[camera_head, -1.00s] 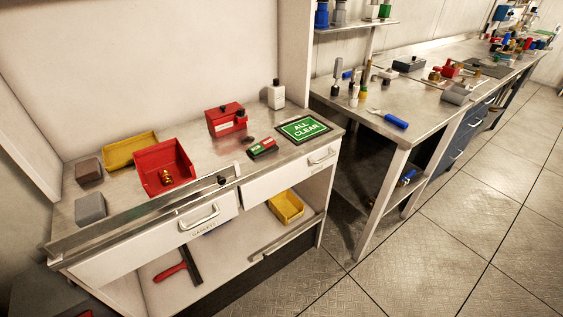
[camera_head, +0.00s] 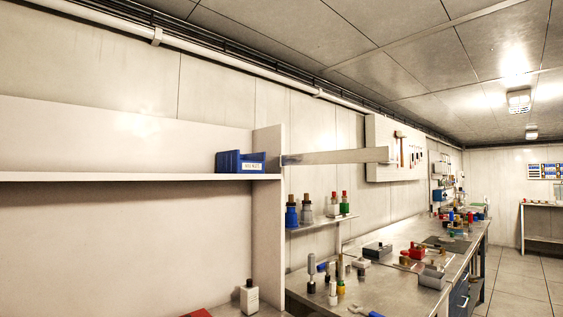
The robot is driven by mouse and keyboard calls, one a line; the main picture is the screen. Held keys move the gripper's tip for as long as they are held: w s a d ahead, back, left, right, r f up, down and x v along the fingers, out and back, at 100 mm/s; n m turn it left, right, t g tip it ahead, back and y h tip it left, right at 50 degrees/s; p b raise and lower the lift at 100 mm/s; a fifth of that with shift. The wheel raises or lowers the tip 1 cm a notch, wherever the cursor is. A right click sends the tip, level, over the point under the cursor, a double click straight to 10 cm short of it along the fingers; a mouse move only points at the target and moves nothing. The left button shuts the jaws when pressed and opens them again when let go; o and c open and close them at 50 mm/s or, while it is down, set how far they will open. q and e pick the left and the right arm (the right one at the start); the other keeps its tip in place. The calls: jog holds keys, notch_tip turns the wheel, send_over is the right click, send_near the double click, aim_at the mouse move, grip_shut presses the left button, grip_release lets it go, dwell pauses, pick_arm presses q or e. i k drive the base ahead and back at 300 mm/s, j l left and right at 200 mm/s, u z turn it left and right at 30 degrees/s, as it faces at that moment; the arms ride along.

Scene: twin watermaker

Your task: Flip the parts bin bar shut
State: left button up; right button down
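A blue parts bin (camera_head: 240,163) with a white label sits at the right end of the upper shelf, against the upright end panel. A long pale bar (camera_head: 340,156) sticks out to the right from beside that end panel, roughly level. It lies clear of the bin's front. Its left end is darker, and I cannot tell how it is fixed there. Neither of my grippers is in view.
The white shelf (camera_head: 120,177) is otherwise bare to the left of the bin. Small bottles stand on a lower shelf (camera_head: 325,220) to the right. A bench (camera_head: 400,262) with tools and boxes runs back along the wall. A white bottle (camera_head: 249,297) stands below.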

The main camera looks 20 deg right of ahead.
aim_at(380, 154)
jog(key=i+l+u, duration=0.1)
jog(key=l+u, duration=0.3)
jog(key=l, duration=0.15)
jog(key=l+u, duration=0.35)
jog(key=l, duration=0.2)
jog(key=l+u, duration=0.4)
jog(key=l, duration=0.15)
jog(key=k+l, duration=0.1)
jog(key=l, duration=0.9)
jog(key=k+l+u, duration=0.1)
jog(key=l, duration=0.4)
jog(key=k+l, duration=0.1)
jog(key=l, duration=0.35)
jog(key=k+l, duration=0.1)
jog(key=l, duration=0.4)
jog(key=u, duration=0.05)
